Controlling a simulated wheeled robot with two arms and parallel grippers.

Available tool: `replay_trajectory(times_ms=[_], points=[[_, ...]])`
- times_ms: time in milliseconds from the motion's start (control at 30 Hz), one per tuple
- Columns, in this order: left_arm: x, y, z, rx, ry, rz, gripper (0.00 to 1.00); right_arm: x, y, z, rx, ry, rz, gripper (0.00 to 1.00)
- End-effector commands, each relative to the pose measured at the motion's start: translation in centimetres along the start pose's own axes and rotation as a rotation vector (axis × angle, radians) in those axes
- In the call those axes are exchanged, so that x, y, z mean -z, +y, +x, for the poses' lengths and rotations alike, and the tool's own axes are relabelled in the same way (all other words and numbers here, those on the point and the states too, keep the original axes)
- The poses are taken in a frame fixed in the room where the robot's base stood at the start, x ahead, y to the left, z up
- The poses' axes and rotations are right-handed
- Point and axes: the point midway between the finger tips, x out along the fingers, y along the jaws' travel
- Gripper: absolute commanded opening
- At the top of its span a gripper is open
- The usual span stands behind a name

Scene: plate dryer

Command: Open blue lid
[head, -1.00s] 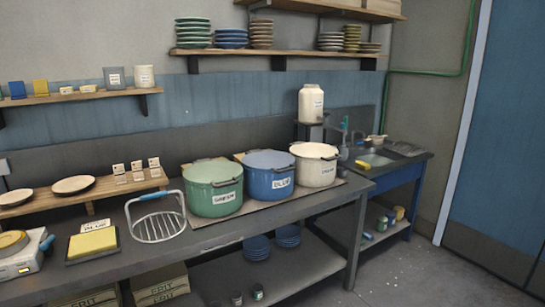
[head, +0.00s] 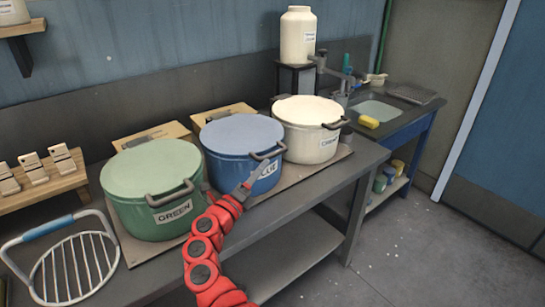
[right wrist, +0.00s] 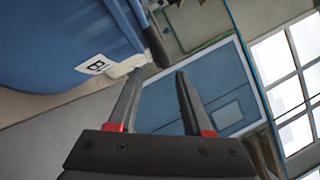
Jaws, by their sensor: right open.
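The blue pot (head: 224,168) stands between the green pot and the cream pot, with its flat blue lid (head: 241,133) on top. A dark handle (head: 268,153) sticks out at its front right, above the BLUE label. My right gripper (head: 247,187) is low in front of the blue pot, below the handle. In the right wrist view, my right gripper (right wrist: 160,76) is open, with nothing between its fingers. The blue pot (right wrist: 65,40) fills the upper left there, and the dark handle (right wrist: 157,42) lies just beyond the fingertips. My left gripper is not in view.
The green pot (head: 150,208) stands close on the left and the cream pot (head: 308,147) close on the right. A wire rack (head: 75,270) lies at the front left of the counter. Open floor (head: 400,260) lies to the right.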

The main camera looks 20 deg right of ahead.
Motion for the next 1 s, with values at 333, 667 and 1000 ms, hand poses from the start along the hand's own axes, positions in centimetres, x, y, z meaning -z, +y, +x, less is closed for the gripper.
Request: replay_trajectory(times_ms=[333, 667, 1000], points=[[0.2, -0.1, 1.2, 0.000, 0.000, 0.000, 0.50, -0.2, -0.4, 5.5, 0.004, -0.002, -0.001, 0.50], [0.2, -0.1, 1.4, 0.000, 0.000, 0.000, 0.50, 0.1, -0.1, 7.1, 0.002, 0.002, 0.000, 0.50], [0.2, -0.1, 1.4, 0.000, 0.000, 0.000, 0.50, 0.1, -0.1, 7.0, 0.003, 0.002, -0.001, 0.10]])
